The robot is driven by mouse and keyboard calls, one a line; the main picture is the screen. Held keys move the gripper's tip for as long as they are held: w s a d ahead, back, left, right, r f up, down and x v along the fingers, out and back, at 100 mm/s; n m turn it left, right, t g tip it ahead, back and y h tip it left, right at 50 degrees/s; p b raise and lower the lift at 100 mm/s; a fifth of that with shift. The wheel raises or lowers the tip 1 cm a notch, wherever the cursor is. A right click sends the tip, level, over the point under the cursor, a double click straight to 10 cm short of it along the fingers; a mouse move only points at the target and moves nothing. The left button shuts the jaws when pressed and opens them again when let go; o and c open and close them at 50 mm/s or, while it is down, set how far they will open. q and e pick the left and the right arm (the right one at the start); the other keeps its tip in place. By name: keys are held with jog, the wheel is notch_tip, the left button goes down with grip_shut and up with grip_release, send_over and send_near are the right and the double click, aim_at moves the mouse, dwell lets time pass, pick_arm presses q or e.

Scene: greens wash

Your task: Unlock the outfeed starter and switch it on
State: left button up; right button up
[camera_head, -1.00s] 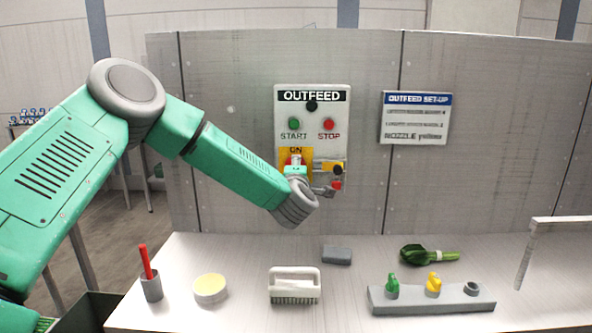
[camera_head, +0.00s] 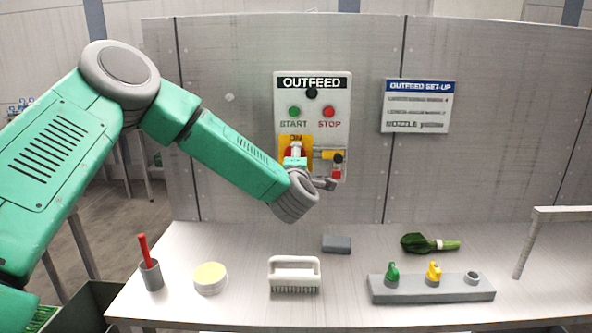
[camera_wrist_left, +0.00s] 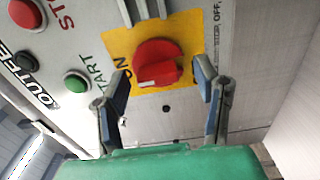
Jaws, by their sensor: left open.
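The outfeed starter panel (camera_head: 340,110) is on the grey wall, with a green START and a red STOP button. Below them is a yellow plate (camera_wrist_left: 188,30) with a red rotary switch (camera_wrist_left: 158,62), marked ON on one side. A white mark shows at the knob's lower left in the wrist view. My left gripper (camera_wrist_left: 165,90) is open, its two fingers on either side of the red switch, with no clear contact visible. It partly hides the switch in the head view. Right of it is a yellow part (camera_head: 327,154) and a dark-and-red piece (camera_head: 337,174), too small to identify surely.
An instruction sign (camera_head: 417,106) hangs right of the panel. On the counter are a red-handled tool in a cup (camera_head: 151,275), a round tub (camera_head: 210,278), a brush (camera_head: 294,274), a grey block (camera_head: 336,244), greens (camera_head: 418,242) and a nozzle rack (camera_head: 432,290).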

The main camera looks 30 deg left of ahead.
pick_arm(q)
jog(key=v, duration=1)
jog(key=shift+a, duration=0.15)
